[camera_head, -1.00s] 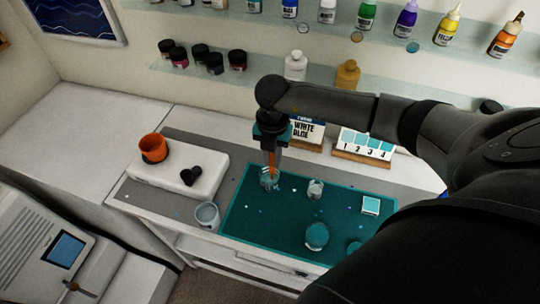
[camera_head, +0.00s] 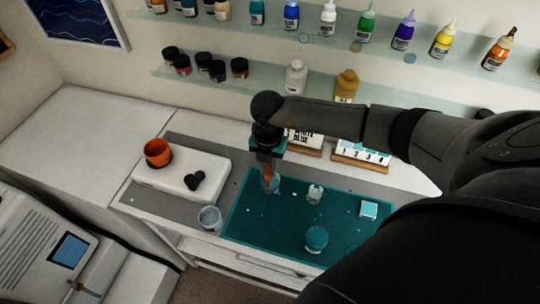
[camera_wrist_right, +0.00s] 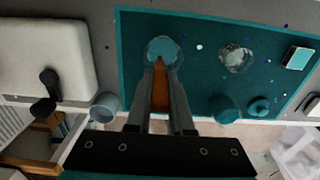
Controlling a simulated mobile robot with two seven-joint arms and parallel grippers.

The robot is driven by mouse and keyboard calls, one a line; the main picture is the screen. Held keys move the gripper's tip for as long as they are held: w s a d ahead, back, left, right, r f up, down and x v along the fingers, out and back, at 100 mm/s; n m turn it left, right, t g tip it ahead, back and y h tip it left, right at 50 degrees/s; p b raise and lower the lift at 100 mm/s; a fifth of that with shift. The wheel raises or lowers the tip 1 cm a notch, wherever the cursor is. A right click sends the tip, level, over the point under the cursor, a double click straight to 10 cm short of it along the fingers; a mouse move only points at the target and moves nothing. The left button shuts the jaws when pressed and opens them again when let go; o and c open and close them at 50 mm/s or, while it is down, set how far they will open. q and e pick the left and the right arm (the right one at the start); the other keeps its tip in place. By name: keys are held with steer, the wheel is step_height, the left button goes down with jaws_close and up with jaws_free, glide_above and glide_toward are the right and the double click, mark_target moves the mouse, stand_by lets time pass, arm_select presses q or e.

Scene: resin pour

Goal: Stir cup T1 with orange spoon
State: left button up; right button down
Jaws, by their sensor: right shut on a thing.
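My right gripper (camera_head: 268,165) is shut on the orange spoon (camera_wrist_right: 160,88) and points down over the mat. The spoon's lower end reaches into a small clear cup (camera_head: 271,184) with light blue-teal contents, near the mat's back left. In the wrist view the spoon tip meets the cup (camera_wrist_right: 163,48) between the fingertips. I cannot read a label on this cup. Another clear cup (camera_head: 315,193) stands to its right. My left gripper is not in view.
The teal mat (camera_head: 260,222) also holds a teal-filled cup (camera_head: 316,238) and a teal block (camera_head: 368,209). A grey-white cup (camera_head: 210,218) stands left of the mat. An orange pot (camera_head: 158,152) sits on a white box (camera_head: 160,182). Label stands (camera_head: 360,150) are behind.

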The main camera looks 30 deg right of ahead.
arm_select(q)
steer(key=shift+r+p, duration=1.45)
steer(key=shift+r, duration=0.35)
arm_select(e)
step_height(320, 180, up, 7)
steer(key=shift+w+d+r, duration=0.15)
steer(key=shift+d+r, duration=0.05)
steer(key=shift+d, duration=0.25)
steer(key=shift+r, duration=2.5)
